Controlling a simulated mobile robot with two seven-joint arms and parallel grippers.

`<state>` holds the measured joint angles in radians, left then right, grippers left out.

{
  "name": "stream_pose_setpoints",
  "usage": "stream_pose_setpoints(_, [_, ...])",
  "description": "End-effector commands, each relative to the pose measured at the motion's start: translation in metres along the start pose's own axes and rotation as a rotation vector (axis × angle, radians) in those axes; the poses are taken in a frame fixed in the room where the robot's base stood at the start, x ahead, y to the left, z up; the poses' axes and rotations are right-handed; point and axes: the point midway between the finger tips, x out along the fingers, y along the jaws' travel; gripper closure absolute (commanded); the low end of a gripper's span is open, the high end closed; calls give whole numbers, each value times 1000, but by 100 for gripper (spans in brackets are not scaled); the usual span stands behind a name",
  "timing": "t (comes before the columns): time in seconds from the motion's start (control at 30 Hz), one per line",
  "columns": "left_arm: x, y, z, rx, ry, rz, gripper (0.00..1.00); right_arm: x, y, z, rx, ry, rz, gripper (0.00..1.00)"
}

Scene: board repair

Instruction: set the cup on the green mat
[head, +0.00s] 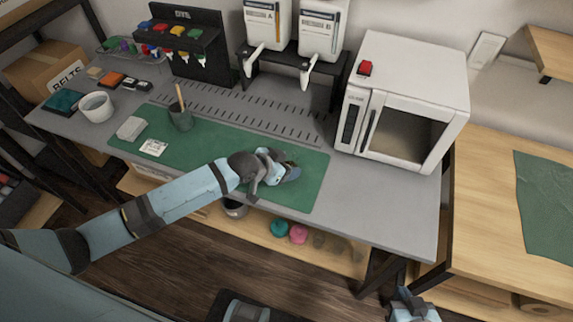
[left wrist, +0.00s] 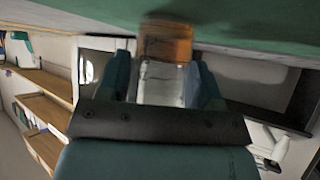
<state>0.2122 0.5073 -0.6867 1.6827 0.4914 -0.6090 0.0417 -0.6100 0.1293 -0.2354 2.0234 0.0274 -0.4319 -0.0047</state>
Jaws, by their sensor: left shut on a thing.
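My left gripper (head: 272,168) is low over the right part of the green mat (head: 220,152) on the grey bench. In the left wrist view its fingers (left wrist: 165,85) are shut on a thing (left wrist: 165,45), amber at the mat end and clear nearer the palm. I cannot tell for sure that it is a cup, or whether it touches the mat; the gripper mostly hides it in the head view. A white cup-like vessel (head: 96,106) stands at the bench's left. My right gripper (head: 412,304) shows partly at the bottom edge; its jaws are unclear.
A dark green pot (head: 181,117) holding a stick, a grey block (head: 131,128) and a white card (head: 153,147) are on the mat's left. A white microwave (head: 405,105) stands at right. Another green cloth or mat (head: 545,200) lies on the wooden table.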

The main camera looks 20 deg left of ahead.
Motion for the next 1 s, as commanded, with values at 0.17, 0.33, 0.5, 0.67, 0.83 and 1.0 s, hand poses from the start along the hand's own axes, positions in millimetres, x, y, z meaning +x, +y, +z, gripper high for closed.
stream_pose_setpoints(0.17, [0,0,-1,1,1,0,69,0,0,0,1,0,0,100])
stream_pose_setpoints(0.33, [2,0,2,0,0,0,38,0,0,0,1,0,1,100])
stream_pose_setpoints(0.5, [1,0,2,0,0,0,15,0,1,0,1,0,2,100])
stream_pose_setpoints(0.67, [1,0,1,0,0,0,15,0,1,0,1,0,2,100])
stream_pose_setpoints(0.83, [-7,0,-1,1,1,0,15,-1,1,-1,0,1,2,100])
stream_pose_setpoints(1.0, [-38,-1,-1,3,0,-1,15,-2,1,-4,-2,4,3,100])
